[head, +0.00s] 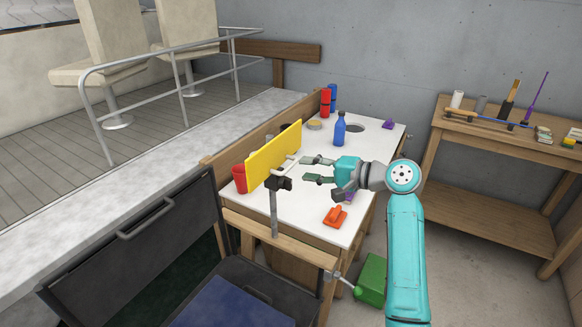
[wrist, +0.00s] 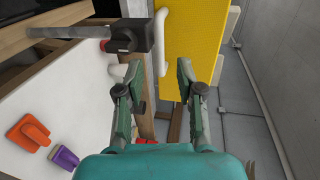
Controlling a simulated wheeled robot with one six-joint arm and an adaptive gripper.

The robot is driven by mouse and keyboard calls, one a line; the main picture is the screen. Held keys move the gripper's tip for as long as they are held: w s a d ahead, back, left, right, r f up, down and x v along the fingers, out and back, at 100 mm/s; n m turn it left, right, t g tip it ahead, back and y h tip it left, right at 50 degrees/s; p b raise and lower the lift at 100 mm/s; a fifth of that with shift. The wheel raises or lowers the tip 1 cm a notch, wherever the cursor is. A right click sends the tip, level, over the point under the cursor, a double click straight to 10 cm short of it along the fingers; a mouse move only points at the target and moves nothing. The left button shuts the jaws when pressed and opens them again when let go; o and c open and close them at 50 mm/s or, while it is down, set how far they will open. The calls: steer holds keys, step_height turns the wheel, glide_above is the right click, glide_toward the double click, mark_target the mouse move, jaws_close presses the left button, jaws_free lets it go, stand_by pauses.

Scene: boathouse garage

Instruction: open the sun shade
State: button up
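The sun shade appears to be the yellow panel (head: 273,152), standing upright along the left side of the white table. A black bracket (head: 279,184) on a grey post (head: 274,213) is at its near end. In the wrist view the yellow panel (wrist: 188,40) fills the top middle, with the black bracket (wrist: 128,37) to its left. A white handle (wrist: 162,38) runs along the panel's left edge. My gripper (head: 306,169) is open and empty, pointing at the panel's near end. In the wrist view its fingertips (wrist: 160,70) lie either side of the handle's lower end, apparently short of it.
A dark chair (head: 140,255) stands in front. A wooden shelf (head: 490,145) is at right, a green can (head: 371,279) on the floor.

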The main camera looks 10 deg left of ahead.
mark_target(290, 165)
steer(key=shift+x, duration=3.15)
jaws_close()
